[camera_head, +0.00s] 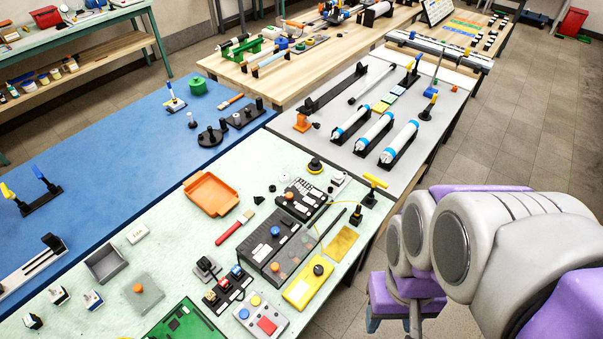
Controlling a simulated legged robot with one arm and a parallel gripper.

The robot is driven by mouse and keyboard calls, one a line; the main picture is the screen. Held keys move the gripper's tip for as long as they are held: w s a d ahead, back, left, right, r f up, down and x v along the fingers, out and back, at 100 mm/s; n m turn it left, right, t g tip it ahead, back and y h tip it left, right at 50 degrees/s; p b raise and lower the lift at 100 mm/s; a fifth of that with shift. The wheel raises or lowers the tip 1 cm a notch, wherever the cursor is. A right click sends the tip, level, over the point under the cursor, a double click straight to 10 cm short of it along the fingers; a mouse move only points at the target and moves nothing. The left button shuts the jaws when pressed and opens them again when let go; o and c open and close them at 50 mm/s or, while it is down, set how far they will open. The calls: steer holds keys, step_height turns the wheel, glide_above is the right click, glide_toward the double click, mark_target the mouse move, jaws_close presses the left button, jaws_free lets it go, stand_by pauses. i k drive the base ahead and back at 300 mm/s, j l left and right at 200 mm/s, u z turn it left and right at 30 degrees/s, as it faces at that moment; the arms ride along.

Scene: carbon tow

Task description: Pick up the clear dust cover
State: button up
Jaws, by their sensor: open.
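I cannot make out a clear dust cover with certainty in the head view; no plainly transparent cover stands out among the items on the benches. My gripper (394,318) hangs at the bottom right, beyond the right edge of the pale green bench and below my purple and white arm. Its ends are partly cut off by the frame. It is open, with nothing seen between its fingers.
The pale green bench (165,240) holds an orange tray (211,194), a grey open box (106,263), a red-handled brush (234,228), a yellow block (307,287) and dark panels. The blue bench (100,150) has free room. Tiled floor (520,120) is clear at right.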

mark_target(143, 293)
steer(key=u, duration=2.1)
